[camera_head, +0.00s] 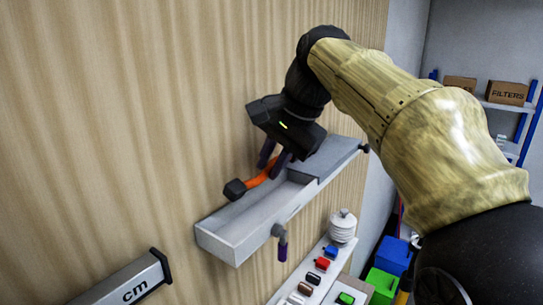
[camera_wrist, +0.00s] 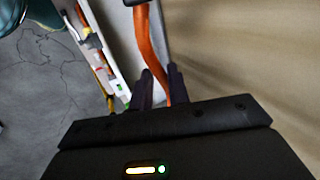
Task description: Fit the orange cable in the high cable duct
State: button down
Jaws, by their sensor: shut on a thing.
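The orange cable (camera_head: 262,178) has a dark end piece (camera_head: 235,190) and lies at the grey cable duct (camera_head: 228,240), which is fixed high on the wood-grain wall. My gripper (camera_head: 273,166) is above the duct with its dark fingers shut on the cable. In the wrist view the orange cable (camera_wrist: 152,55) runs up from between the fingers (camera_wrist: 160,90), along the light duct (camera_wrist: 126,40). The cable's black end rests at or just over the duct's wall-side edge; I cannot tell whether it touches. The part of the cable behind the fingers is hidden.
A purple-tipped hook (camera_head: 281,245) hangs at the duct's front. Below is a white shelf (camera_head: 283,297) with several coloured connectors and a white ribbed part (camera_head: 342,226). Blue (camera_head: 393,257) and green (camera_head: 382,285) bins stand lower right.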

jog(key=shift+s, duration=0.4)
jog(key=shift+d+f, duration=0.2)
jog(key=shift+f, duration=0.6)
notch_tip(320, 180, down, 2)
jog(key=shift+s+a+f+b, duration=0.1)
jog(key=shift+s+b, duration=0.05)
jog(key=shift+b, duration=0.15)
jog(key=shift+f+b, duration=0.85)
jog(key=shift+f, duration=0.35)
jog(key=shift+w, duration=0.25)
jog(key=shift+s, duration=0.2)
jog(key=shift+f, duration=0.35)
